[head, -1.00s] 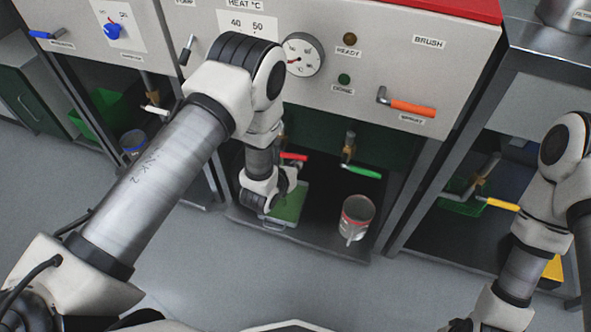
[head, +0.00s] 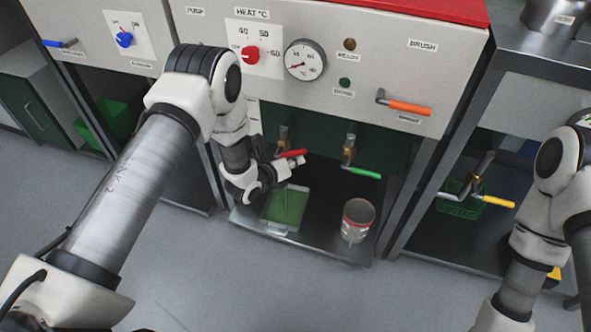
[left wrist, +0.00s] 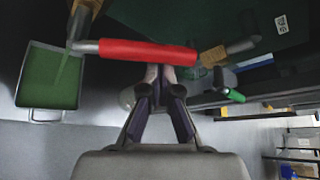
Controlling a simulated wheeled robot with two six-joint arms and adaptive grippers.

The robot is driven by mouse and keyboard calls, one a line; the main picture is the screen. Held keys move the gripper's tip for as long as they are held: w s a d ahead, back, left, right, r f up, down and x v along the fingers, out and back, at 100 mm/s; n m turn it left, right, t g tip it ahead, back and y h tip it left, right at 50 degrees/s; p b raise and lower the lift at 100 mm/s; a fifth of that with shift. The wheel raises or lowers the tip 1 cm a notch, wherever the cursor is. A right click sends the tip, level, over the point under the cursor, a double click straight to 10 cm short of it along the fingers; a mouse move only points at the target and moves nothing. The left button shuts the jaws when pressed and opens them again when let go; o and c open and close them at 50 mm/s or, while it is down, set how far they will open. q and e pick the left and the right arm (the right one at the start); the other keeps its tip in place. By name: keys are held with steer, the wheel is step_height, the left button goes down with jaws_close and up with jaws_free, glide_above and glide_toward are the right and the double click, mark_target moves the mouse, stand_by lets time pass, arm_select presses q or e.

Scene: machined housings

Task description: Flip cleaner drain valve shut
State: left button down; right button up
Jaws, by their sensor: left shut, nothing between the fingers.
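A valve with a red lever (head: 292,153) hangs under the machine's front. In the left wrist view the red lever (left wrist: 148,52) lies crosswise to its brass body, nearly level. My left gripper (head: 296,162) is shut and empty, with its fingertips close to the lever's underside in that picture; I cannot tell if they touch it. A second valve with a green lever (head: 364,172) hangs to the right. A valve with a yellow lever (head: 498,201) is under the right-hand unit. I cannot read which valve is the cleaner drain. My right gripper is out of view.
Above are a red heat knob (head: 250,55), a dial gauge (head: 305,60) and an orange lever (head: 409,107). The floor in front is clear.

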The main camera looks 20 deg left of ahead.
mark_target(295, 151)
arm_select(q)
steer(key=shift+w+a+r+n+h+p, duration=0.1)
steer(key=shift+a+r+n+h+p, duration=0.3)
steer(key=shift+a+r+n+h, duration=0.65)
steer(key=shift+w+a+r+n+t+h, duration=0.1)
steer(key=shift+a+r+n+t+h, duration=0.3)
steer(key=shift+a+n, duration=0.3)
steer(key=shift+s+a+r+n+t+h, duration=0.1)
steer(key=shift+a+r+n+t+h, duration=0.3)
steer(key=shift+a+n, duration=0.35)
steer(key=shift+w+a+r+n+t+h, duration=0.1)
steer(key=shift+a+r+n+t+h, duration=0.15)
steer(key=shift+a+r+n+t, duration=0.4)
steer(key=shift+f, duration=0.2)
